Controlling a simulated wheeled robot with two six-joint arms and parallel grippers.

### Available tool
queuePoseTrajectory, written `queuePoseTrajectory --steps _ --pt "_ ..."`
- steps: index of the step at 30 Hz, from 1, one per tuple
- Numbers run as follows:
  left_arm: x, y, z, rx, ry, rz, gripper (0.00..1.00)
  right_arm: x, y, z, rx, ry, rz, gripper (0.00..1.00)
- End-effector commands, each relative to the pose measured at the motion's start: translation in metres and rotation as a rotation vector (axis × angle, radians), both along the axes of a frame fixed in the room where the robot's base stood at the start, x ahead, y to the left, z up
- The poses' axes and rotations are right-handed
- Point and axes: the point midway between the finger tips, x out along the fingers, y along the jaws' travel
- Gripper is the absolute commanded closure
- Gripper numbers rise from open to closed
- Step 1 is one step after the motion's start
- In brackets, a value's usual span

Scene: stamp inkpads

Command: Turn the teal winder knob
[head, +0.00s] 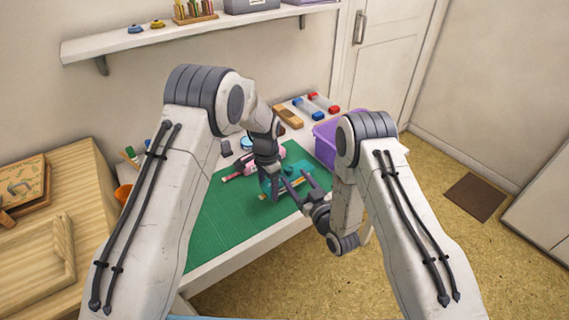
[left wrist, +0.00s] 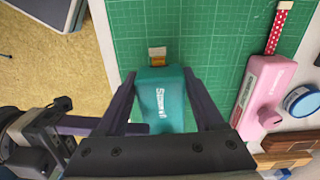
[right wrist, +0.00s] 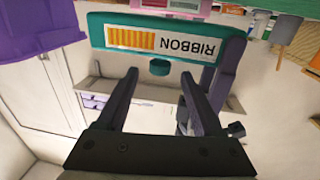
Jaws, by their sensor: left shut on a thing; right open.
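The round teal knob (right wrist: 159,67) sits below that label. My right gripper (right wrist: 159,78) is open, facing this side, with the knob between its fingertips in the picture. I see no finger contact with the knob. The knob is hidden in the left wrist view.
A pink winder (left wrist: 265,92) with a dotted ribbon lies beside the teal one, near a blue round tin (left wrist: 302,101). A purple bin (head: 326,140) stands at the table's right edge, close to my right arm. The front of the mat is clear.

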Motion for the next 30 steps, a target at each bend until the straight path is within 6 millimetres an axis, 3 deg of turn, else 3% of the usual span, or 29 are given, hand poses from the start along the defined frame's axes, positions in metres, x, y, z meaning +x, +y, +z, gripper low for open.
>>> queuePoseTrajectory --steps 6,12,25,30 --pt "0.000 0.000 0.000 -0.001 -0.001 0.000 0.92 0.040 0.022 0.000 0.000 -0.002 0.000 0.32" --pt "0.000 0.000 0.000 -0.001 -0.001 0.000 0.92 0.064 0.035 0.000 0.001 0.000 -0.001 0.32" --pt "0.000 0.000 0.000 -0.001 -0.001 0.000 0.92 0.072 0.040 -0.001 -0.001 0.003 -0.002 0.32" --pt "0.000 0.000 0.000 -0.001 -0.001 0.000 0.92 0.072 0.039 0.000 -0.001 0.003 -0.002 0.97"
